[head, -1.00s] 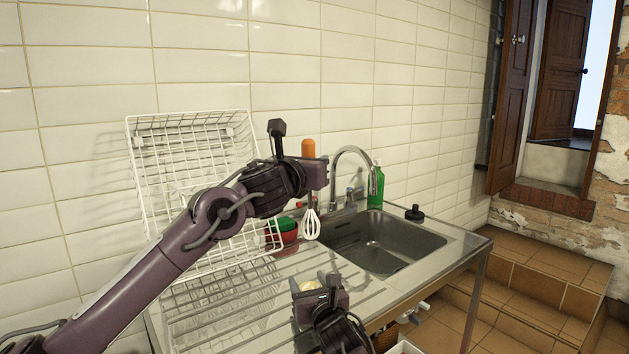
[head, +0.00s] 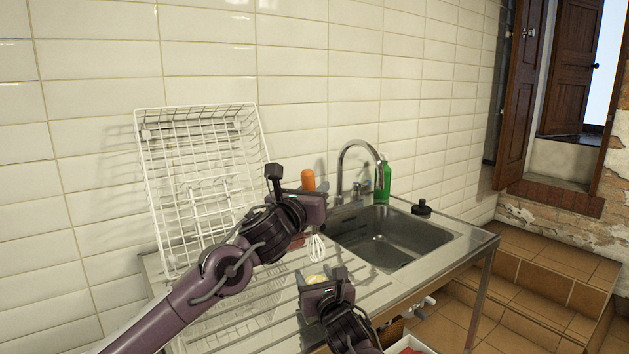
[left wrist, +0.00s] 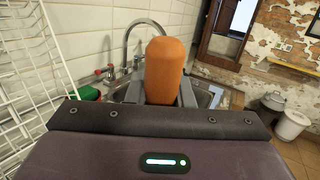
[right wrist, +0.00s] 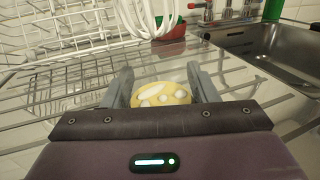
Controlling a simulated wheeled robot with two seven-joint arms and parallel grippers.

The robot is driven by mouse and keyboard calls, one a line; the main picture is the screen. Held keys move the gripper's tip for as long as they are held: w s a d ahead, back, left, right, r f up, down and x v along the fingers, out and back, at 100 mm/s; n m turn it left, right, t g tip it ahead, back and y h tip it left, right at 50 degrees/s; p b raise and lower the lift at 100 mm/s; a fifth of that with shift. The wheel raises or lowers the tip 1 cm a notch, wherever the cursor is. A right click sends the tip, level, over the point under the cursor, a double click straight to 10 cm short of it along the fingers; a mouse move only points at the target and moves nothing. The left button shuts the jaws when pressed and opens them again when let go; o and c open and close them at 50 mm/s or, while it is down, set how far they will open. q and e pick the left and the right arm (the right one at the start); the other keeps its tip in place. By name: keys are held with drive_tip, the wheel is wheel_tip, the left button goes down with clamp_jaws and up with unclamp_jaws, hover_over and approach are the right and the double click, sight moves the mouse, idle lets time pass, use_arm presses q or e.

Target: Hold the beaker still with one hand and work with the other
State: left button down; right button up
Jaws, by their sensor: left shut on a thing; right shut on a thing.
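My left gripper (head: 316,207) is shut on the orange handle (head: 308,180) of a whisk, which also fills the middle of the left wrist view (left wrist: 165,68). The whisk's pale wire head (head: 317,248) hangs below the gripper, roughly upright. My right gripper (head: 324,284) is low, over the front of the drainboard, shut on the beaker (right wrist: 160,95). Only the beaker's round top with yellow and white contents shows between the fingers; its sides are hidden. In the head view the wire head appears just above the beaker, apart from it.
A metal sink (head: 385,240) with a tap (head: 358,150) lies to the right. A white wire rack (head: 200,180) leans on the tiled wall at left. A red bowl (right wrist: 170,47) is near the rack.

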sight(312, 237)
use_arm(q)
drive_tip(key=shift+f, duration=4.9)
